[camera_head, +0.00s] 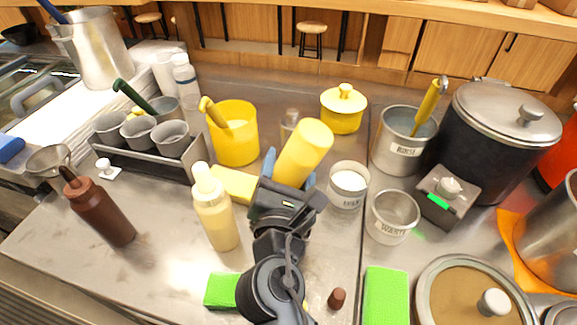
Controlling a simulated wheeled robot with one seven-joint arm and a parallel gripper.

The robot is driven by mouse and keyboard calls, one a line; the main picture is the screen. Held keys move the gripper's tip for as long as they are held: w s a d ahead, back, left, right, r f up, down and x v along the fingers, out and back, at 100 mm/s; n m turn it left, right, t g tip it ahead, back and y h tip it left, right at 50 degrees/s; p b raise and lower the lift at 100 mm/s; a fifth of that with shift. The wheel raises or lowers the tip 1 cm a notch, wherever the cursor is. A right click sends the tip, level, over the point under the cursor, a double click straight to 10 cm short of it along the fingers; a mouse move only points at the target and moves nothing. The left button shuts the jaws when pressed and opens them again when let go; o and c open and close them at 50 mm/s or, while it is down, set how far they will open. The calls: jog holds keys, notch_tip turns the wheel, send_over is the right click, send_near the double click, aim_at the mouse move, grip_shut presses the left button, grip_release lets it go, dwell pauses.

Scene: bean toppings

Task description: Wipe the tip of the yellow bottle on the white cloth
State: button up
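My gripper (288,180) stands mid-counter, its blue fingers on either side of a bright yellow cylinder, which looks like the yellow bottle (305,150). It is tilted with its blunt rounded end up and to the right. Its lower end and any tip are hidden behind my gripper. A pale yellow squeeze bottle (216,215) with a whitish nozzle stands left of my gripper, apart from it. A pale yellow block (234,184) lies just left of my gripper. I cannot make out a white cloth with certainty; a white layered stack (60,125) lies at far left.
A yellow pot (235,145) and yellow lidded pot (343,112) stand behind. A brown bottle (100,212) stands left. Green blocks (222,290) (386,297) and a brown cap (337,298) lie in front. The left front counter is clear.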

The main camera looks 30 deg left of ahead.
jog(key=shift+f, duration=0.7)
dwell(1.3)
jog(key=shift+w+d+p, duration=0.2)
jog(key=shift+d+p, duration=0.15)
jog(key=shift+d, duration=0.5)
jog(key=shift+w+d+p, duration=0.2)
jog(key=shift+d+p, duration=0.15)
jog(key=shift+d, duration=0.55)
jog(key=shift+w+d+p, duration=0.2)
jog(key=shift+d+p, duration=0.15)
jog(key=shift+d, duration=0.5)
jog(key=shift+a+r+p, duration=0.1)
jog(key=shift+r+p, duration=2)
jog(key=shift+r, duration=0.95)
